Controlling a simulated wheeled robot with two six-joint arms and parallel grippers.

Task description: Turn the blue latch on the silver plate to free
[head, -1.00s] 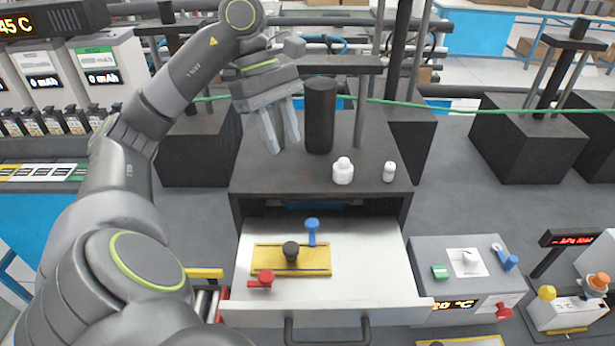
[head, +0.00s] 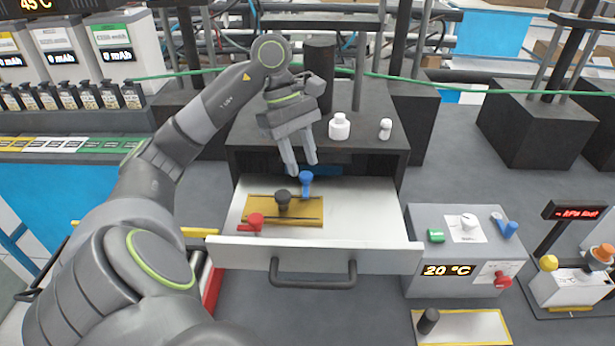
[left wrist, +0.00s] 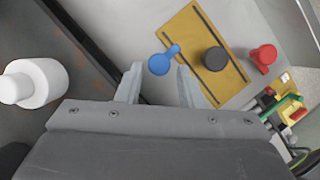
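A blue latch (head: 306,181) with a round knob stands upright on the silver plate (head: 365,212), near its back edge. In the left wrist view, the blue latch (left wrist: 163,61) shows between and just beyond my fingertips, lying at an angle. My left gripper (head: 299,169) is open, above and slightly left of the latch in the head view. Its fingers also show in the left wrist view (left wrist: 158,82), apart with nothing between them. I cannot tell whether they touch the latch. My right gripper is not in view.
A yellow plate with a black knob (head: 283,198) and a red latch (head: 255,222) lie close by. Two white bottles (head: 339,128) stand on the black housing behind. A grey box with another blue lever (head: 508,228) stands at the right.

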